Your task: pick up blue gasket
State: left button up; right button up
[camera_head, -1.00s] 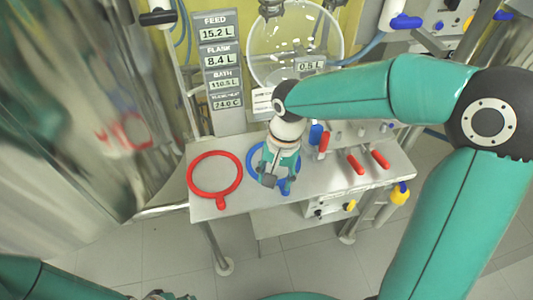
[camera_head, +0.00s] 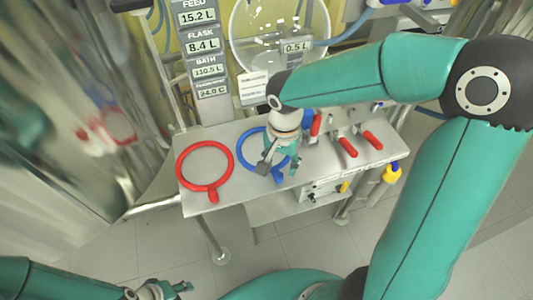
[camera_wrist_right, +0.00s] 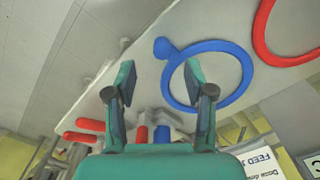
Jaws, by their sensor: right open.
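The blue gasket (camera_head: 244,154) is a ring with a small tab, lying on the metal table between the red ring and the red-handled valves. My right gripper (camera_head: 279,172) is over its right side and hides part of it. In the right wrist view the gasket (camera_wrist_right: 167,84) lies beyond the fingertips, with its tab pointing left. The right gripper (camera_wrist_right: 165,82) is open with nothing between its fingers. My left gripper (camera_head: 170,290) is at the bottom edge, low and far from the table; its fingers show too little to judge.
A red ring (camera_head: 232,163) lies left of the blue gasket; it also shows in the right wrist view (camera_wrist_right: 259,42). Red-handled valves (camera_head: 347,146) stand on the table's right. A label column (camera_head: 203,65) and a round glass vessel (camera_head: 233,40) rise behind.

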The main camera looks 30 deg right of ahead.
aim_at(278, 175)
jog(key=shift+w+a+f, duration=0.1)
jog(key=shift+f, duration=2.65)
grip_shut()
